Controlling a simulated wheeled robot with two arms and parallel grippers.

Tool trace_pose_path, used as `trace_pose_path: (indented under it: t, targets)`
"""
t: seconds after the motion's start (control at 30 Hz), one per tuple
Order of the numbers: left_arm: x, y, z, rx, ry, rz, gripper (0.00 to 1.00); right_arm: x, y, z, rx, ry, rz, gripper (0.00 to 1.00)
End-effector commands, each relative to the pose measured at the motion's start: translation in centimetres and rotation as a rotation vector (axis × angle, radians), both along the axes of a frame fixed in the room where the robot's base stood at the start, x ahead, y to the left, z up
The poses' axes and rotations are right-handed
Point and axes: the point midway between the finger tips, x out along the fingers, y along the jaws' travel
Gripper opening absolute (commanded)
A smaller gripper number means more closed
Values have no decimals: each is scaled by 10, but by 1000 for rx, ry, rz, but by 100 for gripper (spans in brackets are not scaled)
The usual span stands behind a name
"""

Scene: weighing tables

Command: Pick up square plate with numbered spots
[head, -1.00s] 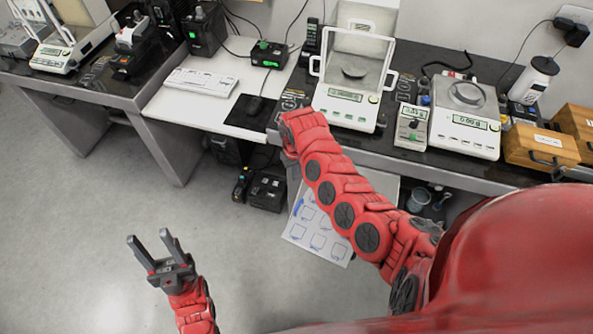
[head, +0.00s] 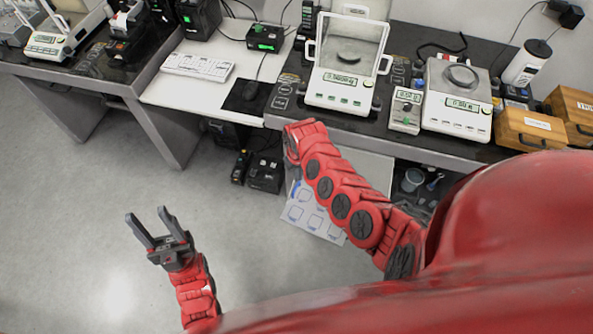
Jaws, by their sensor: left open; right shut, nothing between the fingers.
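The square plate (head: 327,227) is white with blue-outlined square spots. It shows low in front of the tables, partly hidden behind my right arm, and I cannot tell what it rests on. Any numbers are too small to read. My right arm crosses over the plate, with its far end near the table's front edge. The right gripper's fingers are not visible. My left gripper (head: 148,229) is open and empty over bare floor at the lower left, well apart from the plate.
A balance with a glass shield (head: 340,88) and a second balance (head: 457,110) stand on the dark table, beside wooden boxes (head: 530,128). A keyboard (head: 197,67) lies on the white desk. Black boxes (head: 265,174) stand on the floor below. The left floor is clear.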

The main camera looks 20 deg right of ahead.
Motion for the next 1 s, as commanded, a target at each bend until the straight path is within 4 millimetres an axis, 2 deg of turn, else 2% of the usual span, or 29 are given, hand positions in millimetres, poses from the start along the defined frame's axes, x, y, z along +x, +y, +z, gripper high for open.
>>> trace_pose_path:
  t: [0.3, 0.6, 1.0]
  targets:
    - [0, 0, 2, 0, 0, 0, 50, -1, 0, 1, 1, 0, 0, 0]
    - [0, 0, 38, 0, 0, 0, 50, -19, 0, 5, 3, 1, 1, 0]
    - [0, 0, 34, 0, 0, 0, 50, -20, -2, -1, 1, -1, 2, 0]
